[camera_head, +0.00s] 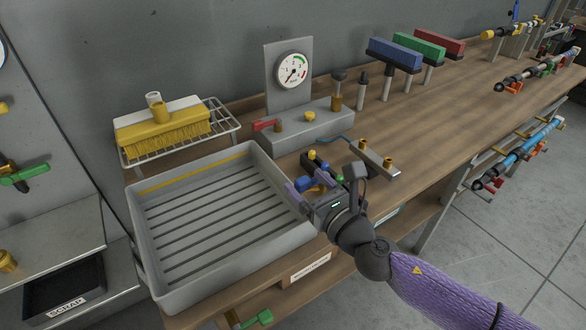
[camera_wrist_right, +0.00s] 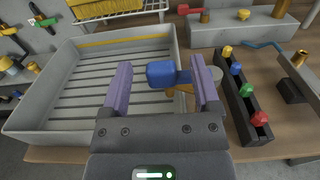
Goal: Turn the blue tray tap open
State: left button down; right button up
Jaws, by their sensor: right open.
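The blue tap handle (camera_wrist_right: 160,73) shows in the right wrist view at the tray's right side, with a blue stem running right from it. It also shows as a small blue patch in the head view (camera_head: 303,183). My right gripper (camera_wrist_right: 162,85) is open, its two purple fingers apart on either side of the handle; I cannot tell whether either touches it. In the head view my right gripper (camera_head: 306,184) is at the right wall of the grey ribbed tray (camera_head: 262,157) and hides most of the tap. My left gripper is not in view.
A black rack (camera_wrist_right: 240,98) with yellow, blue, green and red pieces stands right of the gripper. A gauge stand (camera_head: 288,90) with a red lever (camera_head: 266,124) is behind. A yellow brush (camera_head: 165,136) lies on a wire rack. Bare wood lies farther right.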

aim_at(306, 183)
jog(key=shift+b+x, duration=0.35)
jog(key=shift+x, duration=1.5)
grip_shut()
